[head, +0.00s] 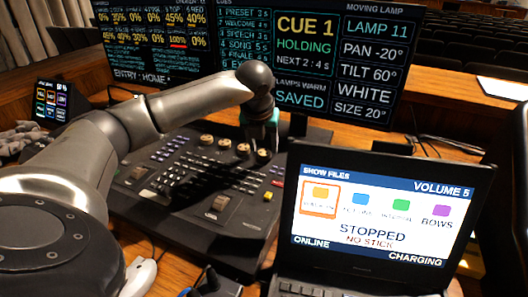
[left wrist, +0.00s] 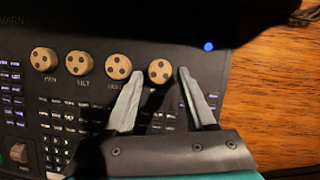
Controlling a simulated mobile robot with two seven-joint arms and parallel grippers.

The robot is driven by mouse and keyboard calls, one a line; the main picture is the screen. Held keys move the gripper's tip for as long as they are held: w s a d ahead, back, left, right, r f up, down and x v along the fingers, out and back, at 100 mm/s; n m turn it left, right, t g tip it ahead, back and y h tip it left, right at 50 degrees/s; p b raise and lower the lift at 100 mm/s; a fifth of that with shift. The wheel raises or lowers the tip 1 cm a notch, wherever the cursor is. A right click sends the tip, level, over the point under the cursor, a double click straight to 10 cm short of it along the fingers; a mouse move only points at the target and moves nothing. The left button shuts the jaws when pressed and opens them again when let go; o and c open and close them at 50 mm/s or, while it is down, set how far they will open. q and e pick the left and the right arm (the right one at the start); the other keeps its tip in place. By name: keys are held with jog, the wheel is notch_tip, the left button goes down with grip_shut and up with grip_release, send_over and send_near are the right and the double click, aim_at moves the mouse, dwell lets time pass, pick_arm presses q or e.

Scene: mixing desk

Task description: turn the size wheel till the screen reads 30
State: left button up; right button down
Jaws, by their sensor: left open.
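The size wheel (left wrist: 160,71) is the rightmost of the row of tan knobs on the black desk. In the left wrist view it lies between the fingertips of my left gripper (left wrist: 159,75), with a gap showing on each side. Its label is hidden. In the head view my left gripper (head: 263,143) points down at the right end of the knob row. It is open, with nothing held. The screen (head: 364,60) reads SIZE 20°, under LAMP 11, PAN -20°, TILT 60° and WHITE. My right gripper is not in view.
The pan (left wrist: 44,60) and tilt (left wrist: 79,63) wheels and a third wheel (left wrist: 118,66) stand left of the size wheel, the third close to my left finger. A laptop (head: 381,215) reading STOPPED stands at the front right. A small panel (head: 51,101) is at the left.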

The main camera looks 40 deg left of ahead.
pick_arm(q)
jog(key=shift+x, duration=0.9)
jog(key=shift+c, duration=0.2)
grip_shut()
